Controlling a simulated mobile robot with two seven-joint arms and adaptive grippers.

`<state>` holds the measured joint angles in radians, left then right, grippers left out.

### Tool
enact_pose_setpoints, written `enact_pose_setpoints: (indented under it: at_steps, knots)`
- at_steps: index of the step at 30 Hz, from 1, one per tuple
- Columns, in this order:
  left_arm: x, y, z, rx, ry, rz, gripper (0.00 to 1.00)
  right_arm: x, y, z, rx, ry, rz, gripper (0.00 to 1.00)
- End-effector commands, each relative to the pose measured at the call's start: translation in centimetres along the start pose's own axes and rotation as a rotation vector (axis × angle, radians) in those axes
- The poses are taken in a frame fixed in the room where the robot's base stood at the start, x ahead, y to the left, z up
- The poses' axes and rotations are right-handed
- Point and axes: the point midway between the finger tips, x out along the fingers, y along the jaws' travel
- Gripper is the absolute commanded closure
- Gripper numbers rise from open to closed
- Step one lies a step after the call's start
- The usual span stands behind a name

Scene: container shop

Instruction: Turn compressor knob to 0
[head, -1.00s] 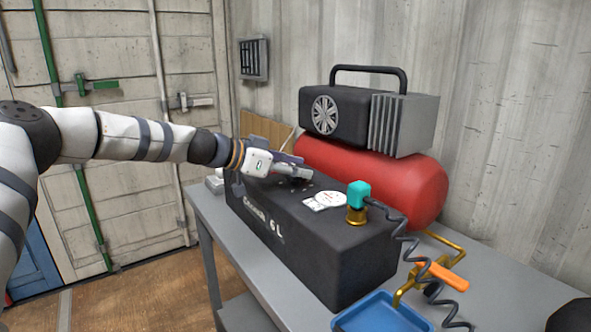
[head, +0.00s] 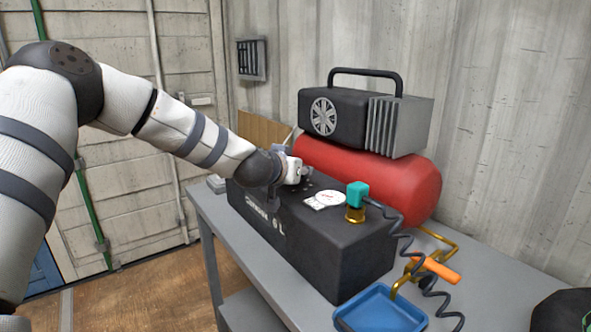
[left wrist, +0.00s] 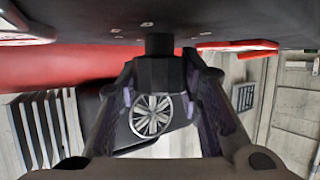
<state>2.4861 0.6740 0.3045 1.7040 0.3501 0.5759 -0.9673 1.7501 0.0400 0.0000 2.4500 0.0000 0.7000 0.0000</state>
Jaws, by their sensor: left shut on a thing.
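The compressor stands on the table, with a black box base (head: 320,240), a red tank (head: 400,185) and a motor block with a fan grille (head: 340,115). My left gripper (left wrist: 160,72) is at the far left part of the box top. In the left wrist view it is shut on a dark knob (left wrist: 158,74), with a finger on each side and the knob's short stem meeting the dark panel. In the head view my wrist hides the knob and fingertips, so the knob's setting cannot be read.
A white dial (head: 328,198) and a teal fitting (head: 357,194) with a coiled black hose sit on the box top. A blue tray (head: 380,312) and an orange-handled tool (head: 436,268) lie in front. The grey table (head: 225,225) has a bare strip along its left edge.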

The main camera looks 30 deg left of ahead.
Motion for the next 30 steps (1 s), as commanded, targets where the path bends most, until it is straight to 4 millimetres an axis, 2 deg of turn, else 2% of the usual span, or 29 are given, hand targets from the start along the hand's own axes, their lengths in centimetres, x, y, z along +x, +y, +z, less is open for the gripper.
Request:
enact_pose_setpoints:
  at_steps: [12,29,30]
  knots:
    - [0.05,0.09,0.13,-0.072,-0.003,-0.173,0.95,0.03,0.0,0.03,0.0,-0.001,0.0,0.54]
    - [0.08,0.03,0.19,-0.085,-0.005,-0.201,0.95,0.04,0.0,0.03,0.0,-0.001,0.0,0.54]
    - [0.08,0.03,0.19,-0.086,-0.005,-0.201,0.65,0.04,0.0,0.04,0.0,-0.002,0.0,0.54]
